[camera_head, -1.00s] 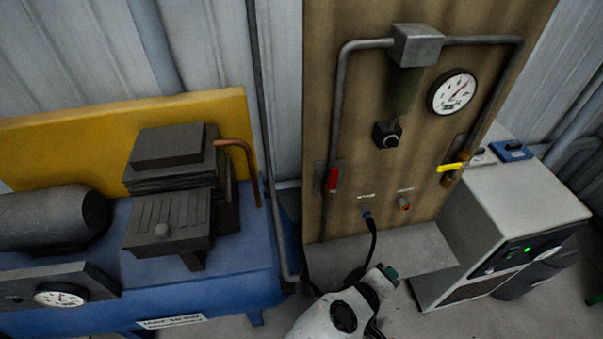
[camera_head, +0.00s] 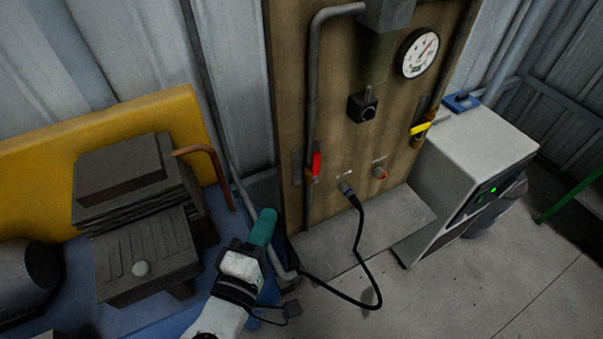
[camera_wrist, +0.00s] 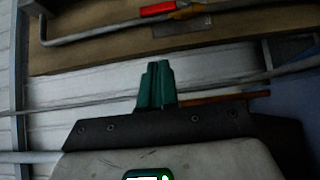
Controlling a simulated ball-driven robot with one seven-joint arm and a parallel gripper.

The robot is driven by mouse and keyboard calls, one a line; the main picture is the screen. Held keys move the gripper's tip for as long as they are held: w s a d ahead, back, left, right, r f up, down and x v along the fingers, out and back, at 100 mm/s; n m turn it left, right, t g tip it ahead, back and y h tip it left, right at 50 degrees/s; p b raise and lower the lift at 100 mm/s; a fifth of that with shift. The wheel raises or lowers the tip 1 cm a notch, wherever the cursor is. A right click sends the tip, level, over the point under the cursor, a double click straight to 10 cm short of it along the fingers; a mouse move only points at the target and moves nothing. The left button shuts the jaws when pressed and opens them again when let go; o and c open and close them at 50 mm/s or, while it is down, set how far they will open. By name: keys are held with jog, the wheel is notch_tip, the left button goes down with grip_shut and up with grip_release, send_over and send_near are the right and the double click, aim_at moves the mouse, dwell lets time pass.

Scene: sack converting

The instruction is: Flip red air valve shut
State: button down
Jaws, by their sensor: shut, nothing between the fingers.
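The red air valve handle (camera_head: 316,164) is on the left pipe of the brown board, lying upright along the pipe. In the wrist view the red handle (camera_wrist: 158,9) shows at the top edge, with a brass-coloured valve body beside it. My gripper (camera_head: 264,222) is to the left of and below the handle in the head view, apart from it. Its green fingers are together and empty, and they also show in the wrist view (camera_wrist: 157,84), pointing toward the board with a clear gap before the handle.
A yellow-handled valve (camera_head: 420,128) sits on the board's right pipe. A gauge (camera_head: 417,54) and a black regulator knob (camera_head: 363,107) are above. A black hose hangs from a port.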

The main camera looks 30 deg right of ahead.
aim_at(316, 164)
jog(key=s+d+p+x, duration=0.1)
jog(key=s+d+x, duration=0.1)
jog(key=x, duration=1)
jog(key=shift+d, duration=0.2)
jog(key=shift+w, duration=0.1)
jog(key=shift+p, duration=0.3)
